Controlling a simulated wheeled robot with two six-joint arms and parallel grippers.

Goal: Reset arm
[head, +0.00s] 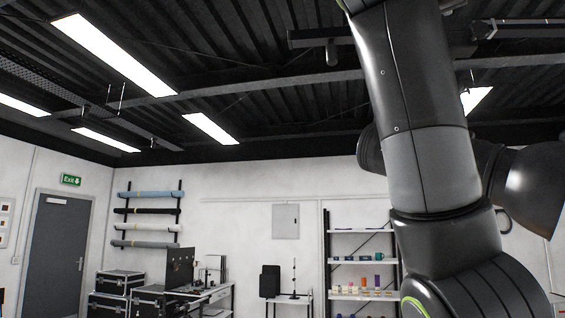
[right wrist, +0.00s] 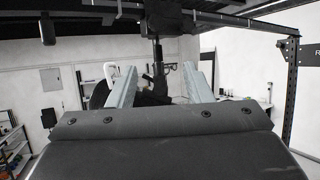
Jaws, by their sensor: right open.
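In the head view a dark grey arm of mine fills the right side, raised high with its links against the ceiling and back wall. No gripper shows in the head view. In the right wrist view my right gripper (right wrist: 160,82) is open, its two pale metal fingers wide apart with nothing held between them. Behind the fingers is a dark, unclear shape that I cannot identify. My left gripper is in neither view.
A grey door (head: 54,245) stands at the left. Rolls on a wall rack (head: 150,194), black cases (head: 118,283), a workbench (head: 215,291) and white shelves (head: 360,263) line the back wall. The right wrist view shows a dark perforated post (right wrist: 291,95) at the right.

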